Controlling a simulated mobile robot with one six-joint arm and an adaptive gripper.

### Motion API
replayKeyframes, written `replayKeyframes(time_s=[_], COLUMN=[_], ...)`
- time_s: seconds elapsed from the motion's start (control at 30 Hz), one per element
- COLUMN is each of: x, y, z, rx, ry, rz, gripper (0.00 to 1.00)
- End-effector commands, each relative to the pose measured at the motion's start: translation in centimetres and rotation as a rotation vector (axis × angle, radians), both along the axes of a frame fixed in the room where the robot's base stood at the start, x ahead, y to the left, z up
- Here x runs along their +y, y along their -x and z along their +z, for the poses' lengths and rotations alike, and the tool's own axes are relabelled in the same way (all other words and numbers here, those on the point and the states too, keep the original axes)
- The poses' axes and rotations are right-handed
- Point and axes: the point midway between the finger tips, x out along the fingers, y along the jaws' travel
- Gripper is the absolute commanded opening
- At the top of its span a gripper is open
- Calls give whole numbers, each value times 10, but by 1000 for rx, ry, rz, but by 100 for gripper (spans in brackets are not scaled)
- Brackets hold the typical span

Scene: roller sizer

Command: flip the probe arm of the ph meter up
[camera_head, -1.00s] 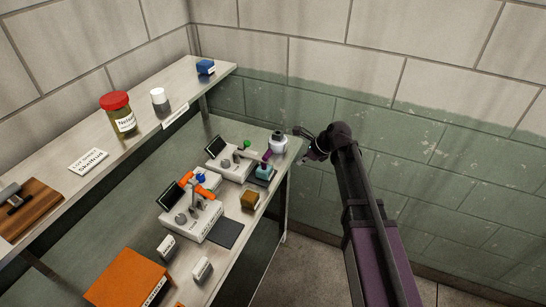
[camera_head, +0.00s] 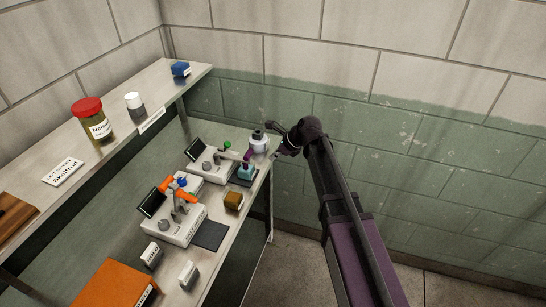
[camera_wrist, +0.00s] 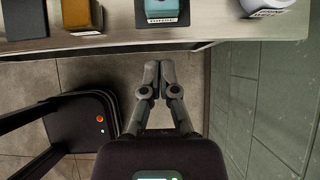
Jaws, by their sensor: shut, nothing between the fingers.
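Two white bench meters stand on the lower bench, and I cannot read which is the pH meter. The far meter (camera_head: 211,165) has a dark tilted screen and a purple probe arm (camera_head: 247,155) with a green knob, reaching over a teal-topped container (camera_head: 246,170). The near meter (camera_head: 174,223) has a dark screen and an orange arm (camera_head: 184,196) with a blue knob. My gripper (camera_head: 284,151) is at the bench's right end, beside the white bottle. In the wrist view my gripper (camera_wrist: 157,80) is shut and empty, off the bench's front edge; the teal container (camera_wrist: 162,11) is ahead.
A white bottle (camera_head: 259,143) stands at the far bench corner. A brown-yellow block (camera_head: 233,200) and dark pad (camera_head: 210,235) lie near the front edge. A raised shelf (camera_head: 120,150) runs along the left. The tiled wall (camera_wrist: 268,90) is close on the right.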

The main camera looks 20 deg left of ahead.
Motion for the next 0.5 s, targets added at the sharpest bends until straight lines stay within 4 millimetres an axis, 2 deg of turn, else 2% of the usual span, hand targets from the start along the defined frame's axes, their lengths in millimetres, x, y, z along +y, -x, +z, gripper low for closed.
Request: replayKeyframes(time_s=[0.5], x=[29], y=[-3], z=[-42], rx=[0], ry=[0], rz=[1], gripper=[0])
